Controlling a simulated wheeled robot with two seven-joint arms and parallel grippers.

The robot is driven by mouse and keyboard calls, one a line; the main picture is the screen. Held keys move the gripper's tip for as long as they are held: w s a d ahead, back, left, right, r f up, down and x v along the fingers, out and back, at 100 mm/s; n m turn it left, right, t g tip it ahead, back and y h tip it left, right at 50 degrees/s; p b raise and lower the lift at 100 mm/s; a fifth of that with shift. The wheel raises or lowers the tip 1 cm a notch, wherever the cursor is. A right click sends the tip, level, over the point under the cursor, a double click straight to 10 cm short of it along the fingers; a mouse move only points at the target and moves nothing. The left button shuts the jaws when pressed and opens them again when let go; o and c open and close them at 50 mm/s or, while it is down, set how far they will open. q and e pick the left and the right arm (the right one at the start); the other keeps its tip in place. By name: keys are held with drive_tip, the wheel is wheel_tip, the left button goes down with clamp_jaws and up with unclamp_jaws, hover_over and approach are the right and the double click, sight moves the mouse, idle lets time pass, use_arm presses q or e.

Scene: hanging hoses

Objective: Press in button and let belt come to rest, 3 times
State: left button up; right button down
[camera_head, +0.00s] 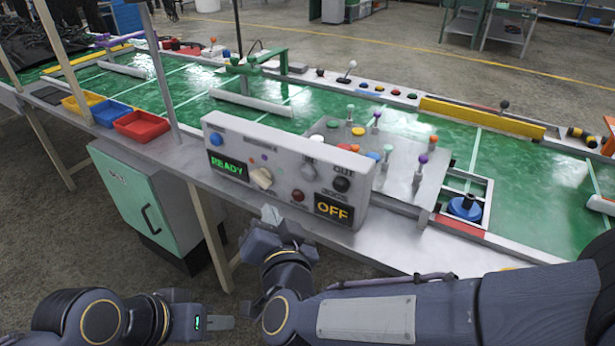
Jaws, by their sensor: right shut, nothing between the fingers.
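A grey control box (285,140) stands at the near edge of the line. Its front carries a blue button (216,139), a cream knob (261,178), a red button (297,195) and a black button (341,184). The left display (227,167) reads READY in green; the right display (332,208) reads OFF in yellow. The green belt (330,100) runs behind the box. My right gripper (270,214) is shut and empty, just below the box front, under the cream knob. My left gripper (219,323) is low at the bottom, away from the box; its jaw opening is unclear.
A metal plate with several coloured knobs (395,165) lies behind the box. Yellow (84,103), blue (108,113) and red (141,126) bins sit to the left. A light green cabinet (135,195) stands below. Upright posts rise at the left.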

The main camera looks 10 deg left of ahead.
drive_tip(key=shift+w, duration=0.15)
drive_tip(key=w+d+b, duration=0.1)
drive_tip(key=w+d, duration=0.2)
drive_tip(key=w, duration=0.5)
drive_tip(key=shift+b, duration=0.35)
drive_tip(key=shift+w, duration=0.1)
idle(1.6)
drive_tip(key=shift+w+d, duration=0.15)
drive_tip(key=shift+w, duration=0.15)
drive_tip(key=shift+w+d, duration=0.2)
drive_tip(key=shift+w, duration=0.3)
idle(0.8)
drive_tip(key=shift+s+a, duration=0.3)
drive_tip(key=shift+s, duration=0.6)
drive_tip(key=shift+s+a+p, duration=0.2)
drive_tip(key=shift+s+a, duration=0.1)
drive_tip(key=shift+s, duration=0.5)
drive_tip(key=shift+s+a+p, duration=0.2)
drive_tip(key=shift+s+a, duration=0.05)
drive_tip(key=shift+s, duration=0.5)
drive_tip(key=shift+s+a+p, duration=0.2)
drive_tip(key=shift+s+a, duration=0.1)
drive_tip(key=shift+s, duration=0.5)
